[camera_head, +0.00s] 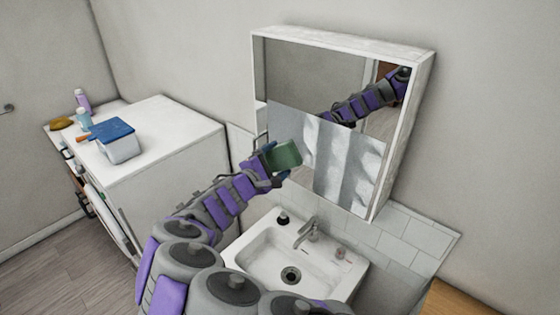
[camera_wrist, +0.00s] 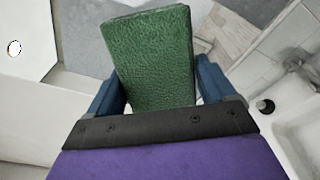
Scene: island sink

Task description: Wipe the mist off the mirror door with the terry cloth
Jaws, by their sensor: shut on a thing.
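The mirror door (camera_head: 310,75) is the front of a white wall cabinet above the sink. Pale grey mist (camera_head: 345,160) covers much of its lower part, with clearer vertical streaks between. The upper part is clear and reflects my arm. My gripper (camera_head: 279,166) is at the lower left of the mirror, shut on a folded green terry cloth (camera_head: 284,154). In the wrist view the cloth (camera_wrist: 150,58) stands out beyond the two blue fingers. I cannot tell whether the cloth touches the glass.
A white sink (camera_head: 262,255) with a tap (camera_head: 308,232) lies below the mirror. A white washing machine (camera_head: 165,150) stands at the left, with a blue-lidded box (camera_head: 120,147) and bottles (camera_head: 82,99) on top. The cabinet's side (camera_head: 402,140) is at the right.

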